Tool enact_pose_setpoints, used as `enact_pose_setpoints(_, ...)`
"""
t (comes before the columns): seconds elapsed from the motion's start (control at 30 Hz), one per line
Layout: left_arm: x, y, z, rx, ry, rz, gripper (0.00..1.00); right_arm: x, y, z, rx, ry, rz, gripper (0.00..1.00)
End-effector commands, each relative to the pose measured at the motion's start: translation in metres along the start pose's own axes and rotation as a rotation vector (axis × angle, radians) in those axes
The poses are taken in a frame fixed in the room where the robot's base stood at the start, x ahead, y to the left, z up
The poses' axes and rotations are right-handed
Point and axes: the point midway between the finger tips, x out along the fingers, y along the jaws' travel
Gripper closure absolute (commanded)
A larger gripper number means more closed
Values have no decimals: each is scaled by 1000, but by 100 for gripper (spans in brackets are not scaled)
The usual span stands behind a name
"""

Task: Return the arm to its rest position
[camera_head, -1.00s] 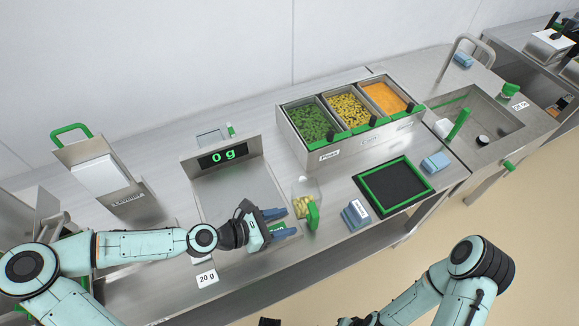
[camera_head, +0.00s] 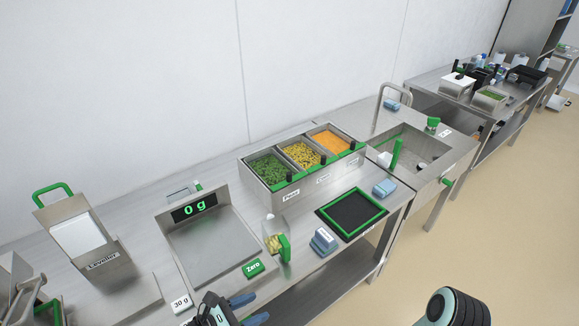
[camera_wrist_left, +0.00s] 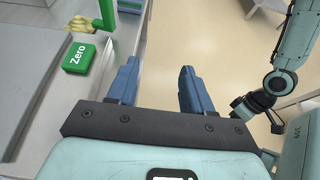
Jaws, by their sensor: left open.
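My left gripper (camera_head: 244,309) is at the bottom of the head view, in front of the bench's front edge and below the green Zero button (camera_head: 254,267). In the left wrist view its two blue fingers (camera_wrist_left: 160,88) stand apart with only floor between them, so it is open and empty. The Zero button (camera_wrist_left: 80,58) lies to the left of the fingers there, apart from them. My right arm shows at the lower right of the head view and at the right of the wrist view. I cannot make out the state of its gripper.
The scale (camera_head: 205,246) reads 0 g and its plate is empty. A clear container with a green handle (camera_head: 285,247) stands beside it. Floor (camera_head: 500,240) in front is clear.

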Motion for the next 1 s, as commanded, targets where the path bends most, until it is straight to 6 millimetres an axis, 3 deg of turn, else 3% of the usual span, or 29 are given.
enact_pose_setpoints(0.27, 38, -46, -64, 275, 118, -142, 49, -8, -4, -2, -2, 4, -1, 62)
enact_pose_setpoints(0.47, 52, -97, -134, 603, 236, -332, 49, -15, -6, -3, -3, 7, -2, 62)
enact_pose_setpoints(0.6, 41, -130, -195, 910, 325, -529, 49, -21, -9, -4, -4, 9, -3, 62)
enact_pose_setpoints(0.73, 16, -145, -244, 1187, 385, -726, 49, -26, -11, -6, -5, 12, -4, 62)
enact_pose_setpoints(0.9, -15, -144, -282, 1440, 425, -924, 49, -29, -13, -7, -5, 14, -5, 62)
enact_pose_setpoints(1.0, -25, -141, -292, 1511, 434, -983, 49, -30, -13, -7, -5, 14, -5, 62)
